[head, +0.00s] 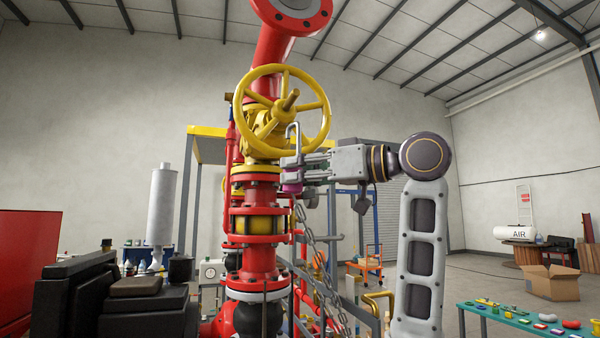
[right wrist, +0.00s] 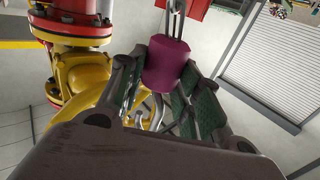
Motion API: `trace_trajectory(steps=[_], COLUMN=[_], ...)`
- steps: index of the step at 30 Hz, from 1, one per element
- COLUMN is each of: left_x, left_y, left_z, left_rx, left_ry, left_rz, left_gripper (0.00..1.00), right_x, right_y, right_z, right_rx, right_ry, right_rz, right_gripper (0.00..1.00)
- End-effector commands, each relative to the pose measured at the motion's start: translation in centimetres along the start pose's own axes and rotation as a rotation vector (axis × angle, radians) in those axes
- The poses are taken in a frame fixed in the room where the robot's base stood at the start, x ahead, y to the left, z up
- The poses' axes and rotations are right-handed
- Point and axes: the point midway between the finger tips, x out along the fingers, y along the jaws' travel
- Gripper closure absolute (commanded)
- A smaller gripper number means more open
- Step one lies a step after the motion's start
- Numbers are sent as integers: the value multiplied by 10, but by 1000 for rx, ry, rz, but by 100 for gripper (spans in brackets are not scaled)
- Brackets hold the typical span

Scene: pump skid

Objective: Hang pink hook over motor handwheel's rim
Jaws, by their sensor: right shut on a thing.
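The yellow handwheel (head: 283,105) stands upright on the red and yellow valve column in the head view. My right gripper (head: 293,172) is just below and right of its lower rim, reaching in from the right. It is shut on the pink hook's body (head: 292,188), also seen between the green finger pads in the right wrist view (right wrist: 166,62). The hook's grey metal bend (head: 293,127) points up and overlaps the lower rim in the picture. I cannot tell whether it is around the rim or only in front of it. My left gripper is not in view.
A chain (head: 320,265) hangs below my right gripper beside the red pipe column (head: 258,262). Grey and blue frames stand behind. A teal table (head: 530,328) with small parts and a cardboard box (head: 552,284) are at the right.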

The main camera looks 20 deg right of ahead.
Motion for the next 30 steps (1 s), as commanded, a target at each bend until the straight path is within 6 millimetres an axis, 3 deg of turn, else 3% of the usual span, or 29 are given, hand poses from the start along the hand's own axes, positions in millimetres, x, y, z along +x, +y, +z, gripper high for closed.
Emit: trace_trajectory(steps=[30], left_x=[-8], left_y=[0], left_z=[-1], left_rx=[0], left_ry=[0], left_rz=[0], left_gripper=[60], right_x=[16], right_y=[14], right_z=[0], right_rx=[0], right_ry=[0], right_rz=[0], right_gripper=[93])
